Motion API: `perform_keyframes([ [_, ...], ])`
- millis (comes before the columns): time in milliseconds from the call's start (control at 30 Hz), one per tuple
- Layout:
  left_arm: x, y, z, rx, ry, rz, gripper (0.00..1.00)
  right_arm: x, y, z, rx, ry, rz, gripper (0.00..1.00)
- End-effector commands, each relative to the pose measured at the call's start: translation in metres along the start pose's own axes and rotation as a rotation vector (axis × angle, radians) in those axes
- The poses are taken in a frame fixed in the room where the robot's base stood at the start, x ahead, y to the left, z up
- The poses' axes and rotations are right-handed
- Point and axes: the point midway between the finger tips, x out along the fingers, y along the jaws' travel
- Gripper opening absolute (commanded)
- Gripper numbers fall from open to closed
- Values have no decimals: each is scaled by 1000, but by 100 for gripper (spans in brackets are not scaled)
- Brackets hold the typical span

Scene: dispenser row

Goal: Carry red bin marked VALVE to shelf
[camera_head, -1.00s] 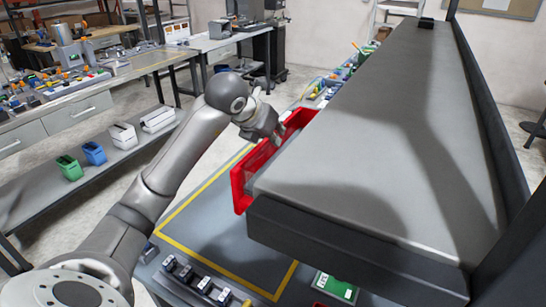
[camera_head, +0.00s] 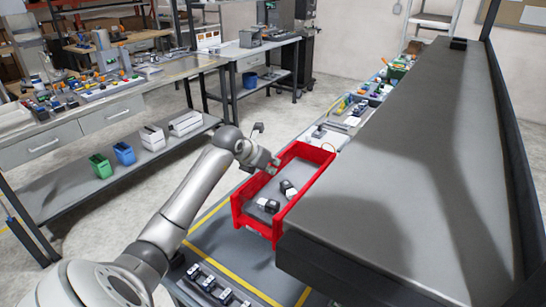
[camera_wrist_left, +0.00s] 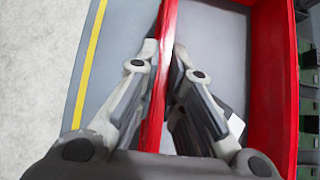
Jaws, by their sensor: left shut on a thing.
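The red bin (camera_head: 238,217) is held above the workbench in the head view, beside the left edge of the grey shelf board. Black and white parts (camera_head: 268,205) lie inside it. No VALVE marking is readable. My left gripper (camera_head: 272,165) is shut on the bin's left wall. In the left wrist view the two fingers (camera_wrist_left: 160,75) straddle the red wall (camera_wrist_left: 262,75), one inside and one outside the bin. My right gripper is not in view.
The grey shelf board (camera_head: 400,180) fills the right side, close beside the bin. Below is the bench with a yellow line (camera_head: 235,270) and small parts (camera_head: 205,280). A side bench's lower shelf holds green (camera_head: 101,166) and blue (camera_head: 124,153) bins.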

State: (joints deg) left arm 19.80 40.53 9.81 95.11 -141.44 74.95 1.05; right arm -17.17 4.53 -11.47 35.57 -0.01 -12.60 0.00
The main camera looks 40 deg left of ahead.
Motion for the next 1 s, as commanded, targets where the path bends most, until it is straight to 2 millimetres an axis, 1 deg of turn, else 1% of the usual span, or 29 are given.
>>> perform_keyframes([
  [33, 1, -2, -1, -6, -3, -6, 0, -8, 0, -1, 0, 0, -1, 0],
  [133, 8, -2, -7, -5, -7, -5, 0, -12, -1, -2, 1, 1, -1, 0],
  [233, 11, -1, -10, -3, -9, -3, 0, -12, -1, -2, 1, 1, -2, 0],
  [567, 14, -1, -12, -2, -9, -3, 0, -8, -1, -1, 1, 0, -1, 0],
  [600, 15, -1, -15, -1, 1, -2, 15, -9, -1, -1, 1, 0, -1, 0],
  [733, 15, -2, -15, -1, 1, -3, 31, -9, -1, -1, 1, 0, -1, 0],
  [1000, 14, -2, -15, -1, 1, -3, 31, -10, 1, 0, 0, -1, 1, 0],
])
